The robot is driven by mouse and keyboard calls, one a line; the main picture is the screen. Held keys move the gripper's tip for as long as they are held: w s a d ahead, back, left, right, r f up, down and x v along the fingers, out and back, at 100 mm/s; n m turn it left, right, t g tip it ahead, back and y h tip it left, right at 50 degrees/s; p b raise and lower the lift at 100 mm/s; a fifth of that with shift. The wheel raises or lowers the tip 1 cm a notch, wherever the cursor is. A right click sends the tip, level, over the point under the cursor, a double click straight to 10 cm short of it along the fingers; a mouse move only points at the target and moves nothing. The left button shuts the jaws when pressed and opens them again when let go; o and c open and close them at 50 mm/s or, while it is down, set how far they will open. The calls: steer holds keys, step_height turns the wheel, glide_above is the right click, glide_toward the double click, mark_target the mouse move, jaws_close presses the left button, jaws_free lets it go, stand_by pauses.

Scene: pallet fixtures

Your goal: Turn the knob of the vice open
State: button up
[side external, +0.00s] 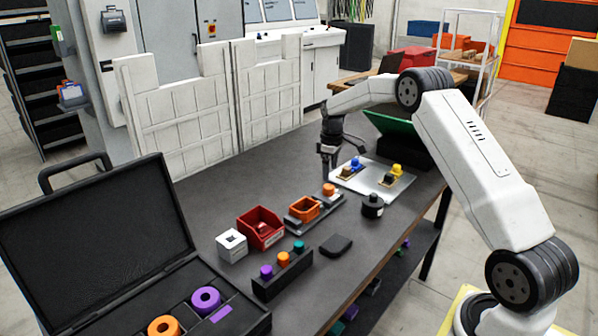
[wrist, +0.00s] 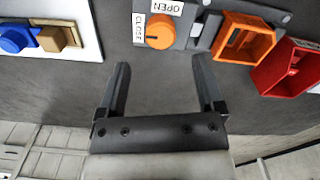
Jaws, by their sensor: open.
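The vice has an orange knob (side external: 328,190), which also shows in the wrist view (wrist: 160,31). The knob sits on a grey base between a CLOSE label (wrist: 138,29) on its left and an OPEN label (wrist: 167,7) above it. A short dark mark lies on the knob's left part; its exact setting is hard to read. The vice's orange frame (side external: 304,208) stands beside the knob, and in the wrist view it is on the right (wrist: 243,38). My gripper (wrist: 162,63) is open and empty. Its fingertips are apart from the knob, on the near side of it.
A white plate (side external: 372,180) with blue and yellow knobbed fixtures stands behind the vice. A red bin (side external: 261,228), a white block (side external: 231,246) and a dark button box (side external: 282,275) are nearby. A black round object (side external: 372,205) stands to the right. An open black case (side external: 105,250) fills the front left.

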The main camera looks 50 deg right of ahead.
mark_target(329, 186)
steer(key=shift+f, duration=3.25)
jaws_close()
